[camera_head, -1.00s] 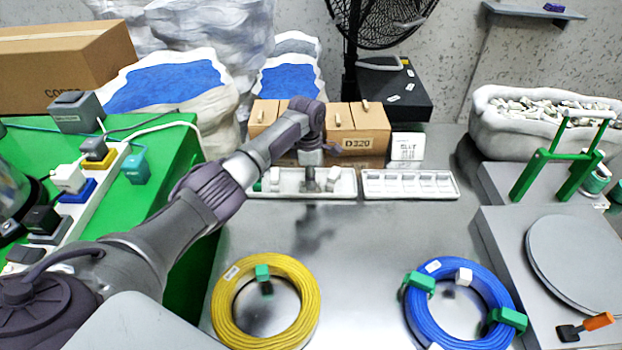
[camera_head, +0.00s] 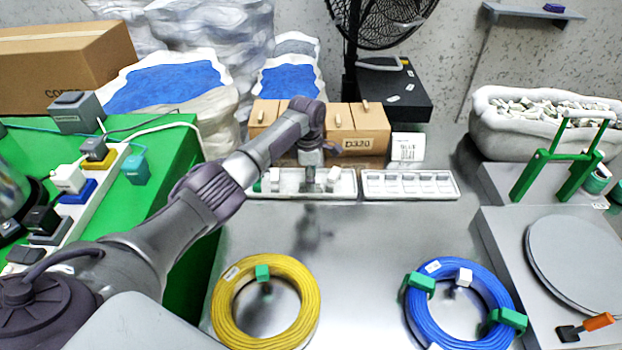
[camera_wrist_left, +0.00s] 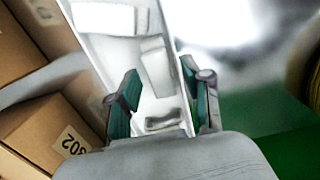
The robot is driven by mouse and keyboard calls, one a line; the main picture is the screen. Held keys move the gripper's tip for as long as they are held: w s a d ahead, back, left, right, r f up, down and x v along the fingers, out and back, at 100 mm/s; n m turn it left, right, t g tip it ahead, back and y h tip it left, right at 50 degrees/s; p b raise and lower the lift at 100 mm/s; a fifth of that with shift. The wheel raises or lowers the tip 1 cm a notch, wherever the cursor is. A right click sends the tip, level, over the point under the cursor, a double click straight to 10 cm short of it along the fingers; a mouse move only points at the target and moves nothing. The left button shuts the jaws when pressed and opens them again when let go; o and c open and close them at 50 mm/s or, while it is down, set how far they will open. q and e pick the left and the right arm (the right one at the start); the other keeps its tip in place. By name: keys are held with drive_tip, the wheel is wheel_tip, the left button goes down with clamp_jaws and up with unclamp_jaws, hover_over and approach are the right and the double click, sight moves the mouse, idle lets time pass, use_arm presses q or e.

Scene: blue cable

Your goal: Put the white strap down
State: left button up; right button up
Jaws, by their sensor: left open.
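My left gripper (camera_head: 310,182) is over the left white tray (camera_head: 288,195), pointing down. In the left wrist view its two green-padded fingers (camera_wrist_left: 160,88) are apart, so it is open. A white strap (camera_wrist_left: 157,68) lies in the tray between and just beyond the fingertips, and nothing looks clamped. In the head view a white strap (camera_head: 334,176) shows beside the gripper, and a green one sits at the tray's left end. The blue cable coil (camera_head: 425,322) lies on the right, with green straps and a white strap (camera_head: 463,277) on it.
A second white tray (camera_head: 410,197) with compartments stands to the right. Cardboard boxes (camera_head: 358,135) stand close behind the left tray. A yellow cable coil (camera_head: 226,325) lies in front. The metal table (camera_head: 370,245) between trays and coils is clear.

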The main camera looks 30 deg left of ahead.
use_arm(q)
wheel_tip(320, 180, up, 12)
drive_tip(key=shift+s+a+f+p, duration=0.15)
drive_tip(key=shift+a+f+p, duration=0.1)
drive_tip(key=shift+p, duration=0.2)
